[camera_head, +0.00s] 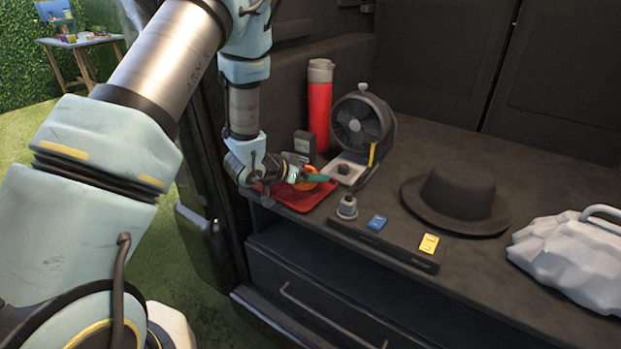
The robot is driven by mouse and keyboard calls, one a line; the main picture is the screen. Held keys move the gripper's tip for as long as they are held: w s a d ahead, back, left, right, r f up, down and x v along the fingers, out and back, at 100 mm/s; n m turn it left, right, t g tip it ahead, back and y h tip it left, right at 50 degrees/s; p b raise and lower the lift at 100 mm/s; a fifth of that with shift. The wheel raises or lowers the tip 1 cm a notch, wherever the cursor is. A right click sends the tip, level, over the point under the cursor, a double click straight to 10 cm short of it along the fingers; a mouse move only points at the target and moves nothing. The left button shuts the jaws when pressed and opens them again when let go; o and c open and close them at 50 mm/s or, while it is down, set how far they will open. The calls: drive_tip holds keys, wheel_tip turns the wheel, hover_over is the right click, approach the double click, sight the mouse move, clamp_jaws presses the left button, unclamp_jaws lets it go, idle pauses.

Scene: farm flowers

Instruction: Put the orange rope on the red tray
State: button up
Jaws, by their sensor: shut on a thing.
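The red tray (299,200) lies on the dark shelf near its left front edge. A small patch of the orange rope (308,184) shows at my gripper (318,178), above or on the tray. My gripper reaches in from the left and is shut on the rope. The fingers and wrist hide most of the rope. I cannot tell whether the rope touches the tray.
A red bottle (319,105) and a black fan (362,125) stand behind the tray. A dark panel with buttons (385,240) lies to its right. A black hat (457,197) and a pale bag (572,255) sit further right. Bare shelf lies behind the hat.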

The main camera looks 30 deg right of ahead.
drive_tip(key=shift+f, duration=1.05)
drive_tip(key=shift+f, duration=0.1)
drive_tip(key=o, duration=1.3)
drive_tip(key=shift+a, duration=0.2)
drive_tip(key=b+v, duration=0.1)
drive_tip(key=v, duration=1)
drive_tip(key=shift+s+a+r, duration=0.15)
drive_tip(key=shift+a+r, duration=0.1)
drive_tip(key=shift+a, duration=0.05)
drive_tip(key=shift+r, duration=0.1)
